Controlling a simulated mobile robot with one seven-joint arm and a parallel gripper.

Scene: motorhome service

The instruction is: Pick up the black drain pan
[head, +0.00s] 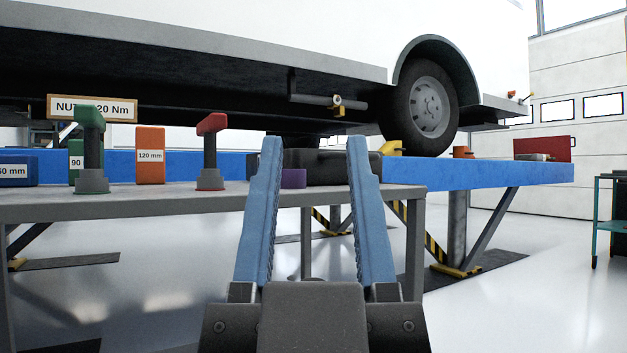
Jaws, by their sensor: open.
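A low, wide black object that looks like the drain pan (326,168) lies on the right part of the grey table (340,200). My gripper (315,143) is open and empty, its two blue fingers pointing forward and up in the picture. The black object shows between the fingers, and the fingers cover parts of its left and right sides. I cannot tell how far the fingertips are from it. A small purple item (293,178) stands in front of its left part, close to the left finger.
On the table's left stand a green-handled tool (90,150), an orange 120 mm block (150,155), a red-handled tool (211,150) and a blue block (15,168). A blue lift platform (480,175) and the raised vehicle's wheel (425,108) are behind.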

